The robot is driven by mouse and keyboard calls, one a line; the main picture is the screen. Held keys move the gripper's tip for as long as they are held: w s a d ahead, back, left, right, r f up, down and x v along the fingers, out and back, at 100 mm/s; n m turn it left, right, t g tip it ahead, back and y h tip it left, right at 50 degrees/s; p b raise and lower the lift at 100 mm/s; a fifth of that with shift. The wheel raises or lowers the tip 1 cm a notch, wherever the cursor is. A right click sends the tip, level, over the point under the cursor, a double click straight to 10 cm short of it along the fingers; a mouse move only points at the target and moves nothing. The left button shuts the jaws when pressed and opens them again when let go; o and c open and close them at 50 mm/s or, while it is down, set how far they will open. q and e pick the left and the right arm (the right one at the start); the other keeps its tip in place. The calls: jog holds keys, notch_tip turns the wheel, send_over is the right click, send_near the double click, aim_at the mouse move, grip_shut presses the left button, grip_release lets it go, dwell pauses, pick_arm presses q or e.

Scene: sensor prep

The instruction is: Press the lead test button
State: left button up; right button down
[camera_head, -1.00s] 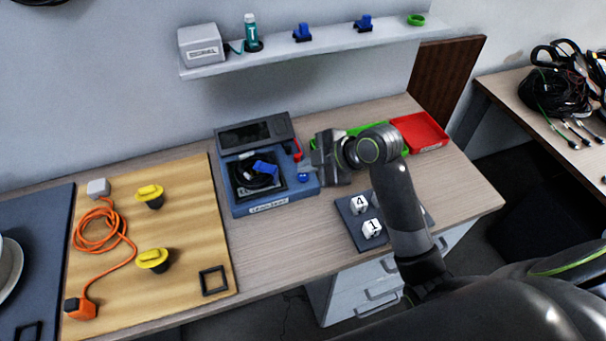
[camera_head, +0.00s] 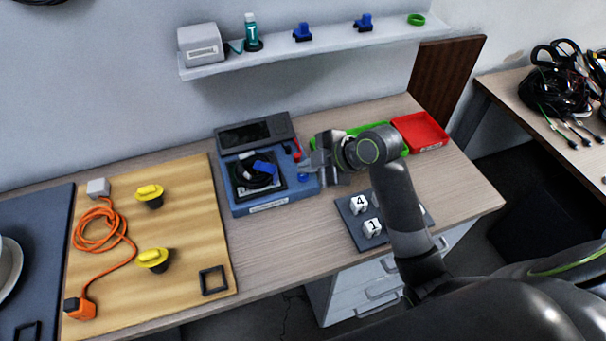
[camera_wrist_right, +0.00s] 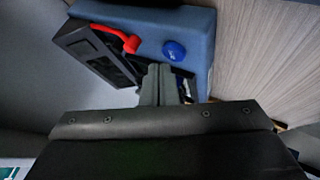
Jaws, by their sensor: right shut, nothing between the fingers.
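The blue lead test device (camera_head: 273,205) stands on the bench, with a dark screen (camera_head: 253,134) at its back and a coiled black lead with a blue connector (camera_head: 263,168) in its recess. Its round blue button (camera_head: 303,177) is at the right front, and it also shows in the right wrist view (camera_wrist_right: 174,50). My right gripper (camera_head: 318,162) is shut and empty over the device's right edge. In the right wrist view its fingertips (camera_wrist_right: 158,68) are close to the button, and I cannot tell whether they touch it. My left gripper is not in view.
A red tray (camera_head: 441,148) and a green tray (camera_head: 408,152) lie behind my right arm. A dark pad with numbered white cubes (camera_head: 372,228) is in front. A wooden board (camera_head: 213,255) with yellow knobs (camera_head: 150,191) and an orange cable (camera_head: 82,234) lies left.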

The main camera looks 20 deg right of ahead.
aim_at(308, 177)
jog(key=shift+f, duration=0.25)
jog(key=shift+f+b, duration=0.3)
jog(key=shift+f, duration=0.15)
dwell(0.8)
jog(key=shift+r, duration=0.1)
jog(key=shift+r+p, duration=0.8)
jog(key=shift+p, duration=0.15)
notch_tip(308, 177, up, 5)
jog(key=p, duration=0.4)
jog(key=shift+p, duration=0.4)
